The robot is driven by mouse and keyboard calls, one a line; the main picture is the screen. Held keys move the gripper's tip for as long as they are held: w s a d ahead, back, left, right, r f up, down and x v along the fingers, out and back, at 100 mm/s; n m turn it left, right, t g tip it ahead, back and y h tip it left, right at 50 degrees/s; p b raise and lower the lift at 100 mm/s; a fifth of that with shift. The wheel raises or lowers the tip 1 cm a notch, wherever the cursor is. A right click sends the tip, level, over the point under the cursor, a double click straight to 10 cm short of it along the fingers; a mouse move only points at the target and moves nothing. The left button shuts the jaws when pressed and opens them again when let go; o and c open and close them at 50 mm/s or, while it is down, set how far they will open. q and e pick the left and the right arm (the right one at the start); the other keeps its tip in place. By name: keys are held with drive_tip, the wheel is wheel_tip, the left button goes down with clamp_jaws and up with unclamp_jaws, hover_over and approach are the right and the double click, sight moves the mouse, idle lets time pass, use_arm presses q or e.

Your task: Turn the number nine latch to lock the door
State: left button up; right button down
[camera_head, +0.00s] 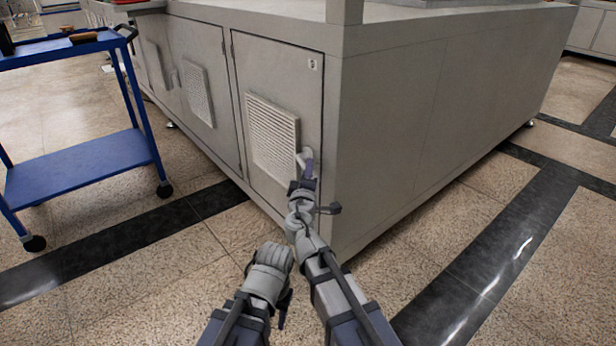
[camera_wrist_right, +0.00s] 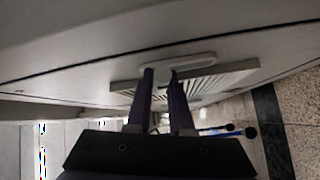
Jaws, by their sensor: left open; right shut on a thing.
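The grey cabinet door (camera_head: 312,110) carries a small label (camera_head: 313,64) near its top right corner, too small to read surely. The door looks flush with its frame. Its pale latch (camera_head: 303,156) is near the right edge, beside the vent. My right gripper (camera_head: 308,168) is shut on the latch. In the right wrist view the two purple fingers (camera_wrist_right: 161,76) are on either side of the latch's grip, in front of its pale oval plate (camera_wrist_right: 195,62). The fingers hide part of the latch, so its exact turn is unclear. My left gripper (camera_head: 284,306) is open and low, apart from the cabinet, mostly hidden by its own arm.
A blue cart (camera_head: 85,165) stands on the left. The door's louvred vent (camera_head: 272,138) is left of the latch, with another vented door (camera_head: 198,93) further left. The cabinet's corner and side wall (camera_head: 420,130) are close on the right. The speckled floor (camera_head: 170,265) is clear.

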drive_tip(key=shift+w+f+m+t+b, duration=0.1)
drive_tip(key=shift+f+m+t+b, duration=0.35)
drive_tip(key=shift+b, duration=0.35)
use_arm(q)
wheel_tip(320, 180, down, 3)
drive_tip(key=shift+f+b, duration=0.2)
drive_tip(key=shift+b, duration=0.2)
use_arm(e)
drive_tip(key=shift+m+t, duration=0.25)
drive_tip(key=shift+r, duration=0.1)
drive_tip(key=c, duration=0.8)
unclamp_jaws()
use_arm(q)
drive_tip(key=shift+r, duration=0.2)
use_arm(e)
drive_tip(key=shift+r, duration=0.1)
